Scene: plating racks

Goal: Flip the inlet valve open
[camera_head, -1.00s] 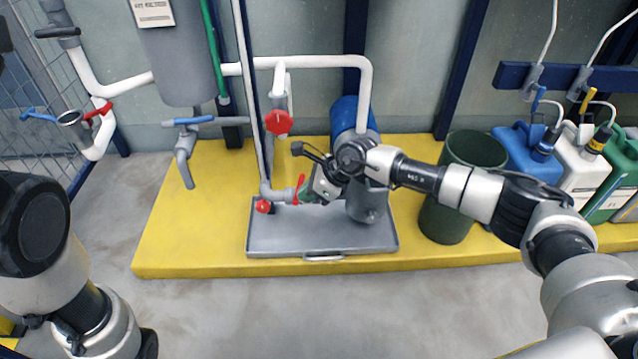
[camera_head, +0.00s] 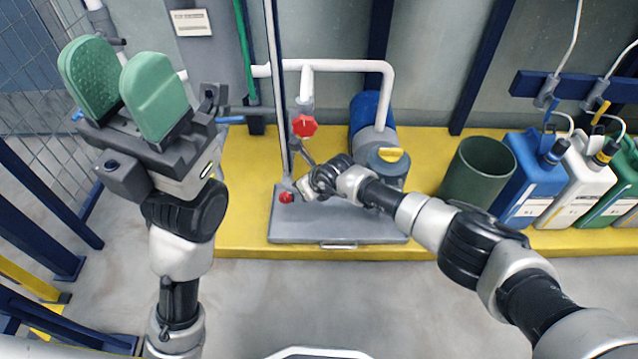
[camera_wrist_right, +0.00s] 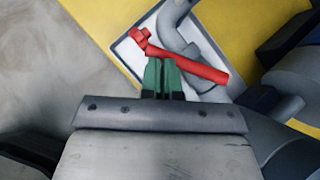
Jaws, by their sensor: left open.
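A red lever valve handle (camera_wrist_right: 190,62) lies across the right wrist view, on grey pipework above the tray.
A red knob (camera_head: 304,126) is on the upright pipe, and another red knob (camera_head: 286,197) is low by the tray. A blue motor (camera_head: 364,112), a dark green bin (camera_head: 477,170) and several canisters (camera_head: 530,178) stand to the right. The floor in front is clear.

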